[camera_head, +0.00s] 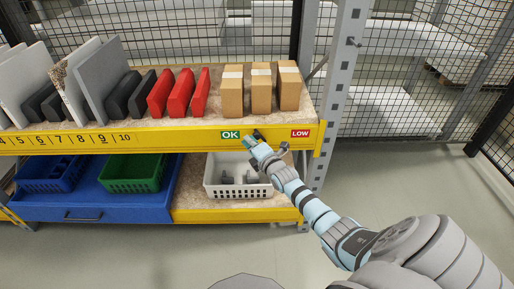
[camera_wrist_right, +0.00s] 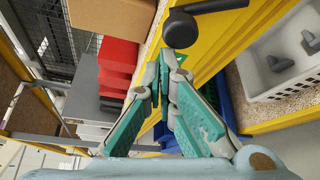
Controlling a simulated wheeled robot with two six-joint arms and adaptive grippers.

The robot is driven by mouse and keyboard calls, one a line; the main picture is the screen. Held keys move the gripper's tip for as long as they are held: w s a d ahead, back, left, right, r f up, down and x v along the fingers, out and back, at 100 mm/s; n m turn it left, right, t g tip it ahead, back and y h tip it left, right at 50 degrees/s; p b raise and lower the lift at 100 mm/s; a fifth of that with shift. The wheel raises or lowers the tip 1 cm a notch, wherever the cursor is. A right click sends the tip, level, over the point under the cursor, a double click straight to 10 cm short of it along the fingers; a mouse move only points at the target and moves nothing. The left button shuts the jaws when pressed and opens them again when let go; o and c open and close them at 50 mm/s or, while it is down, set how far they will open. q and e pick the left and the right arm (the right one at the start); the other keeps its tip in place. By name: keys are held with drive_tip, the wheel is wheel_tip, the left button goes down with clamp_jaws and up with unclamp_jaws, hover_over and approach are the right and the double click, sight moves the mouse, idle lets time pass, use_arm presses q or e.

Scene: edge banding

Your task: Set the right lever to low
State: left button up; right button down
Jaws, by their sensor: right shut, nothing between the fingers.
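The dark grey right lever (camera_wrist_right: 182,29) shows at the top of the right wrist view, on the yellow shelf beam (camera_head: 180,138). Its rounded end is near my fingertips, and its bar runs towards the upper right. In the head view my right arm mostly hides it, so I cannot tell its exact setting. A green OK label (camera_head: 230,135) and a red LOW label (camera_head: 300,133) are on the beam. My right gripper (camera_head: 252,138) is between them, closer to OK. It is shut and empty, with a small gap to the lever in the wrist view (camera_wrist_right: 172,62). My left gripper is out of view.
Cardboard boxes (camera_head: 260,92), red boxes (camera_head: 181,94) and grey panels stand on the shelf above. Below are a white basket (camera_head: 238,192) with grey parts, a green bin (camera_head: 133,185) and a blue bin (camera_head: 48,186). A metal post (camera_head: 341,60) stands at the shelf's right end.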

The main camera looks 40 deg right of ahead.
sight(262, 138)
drive_tip(key=m, duration=0.1)
drive_tip(key=d+m+t, duration=0.1)
drive_tip(key=s+d+m+t, duration=0.1)
drive_tip(key=shift+d+r+m+b, duration=0.15)
drive_tip(key=shift+r+m+b, duration=0.15)
drive_tip(key=shift+m+b, duration=0.1)
drive_tip(key=s+d+m+t+h+b, duration=0.3)
drive_tip(key=s+d+m+h+b, duration=0.1)
drive_tip(key=m, duration=0.7)
drive_tip(key=shift+d+r+b, duration=0.2)
drive_tip(key=shift+d+b, duration=0.35)
drive_tip(key=shift+d, duration=0.05)
drive_tip(key=shift+m, duration=0.3)
drive_tip(key=shift+r, duration=0.1)
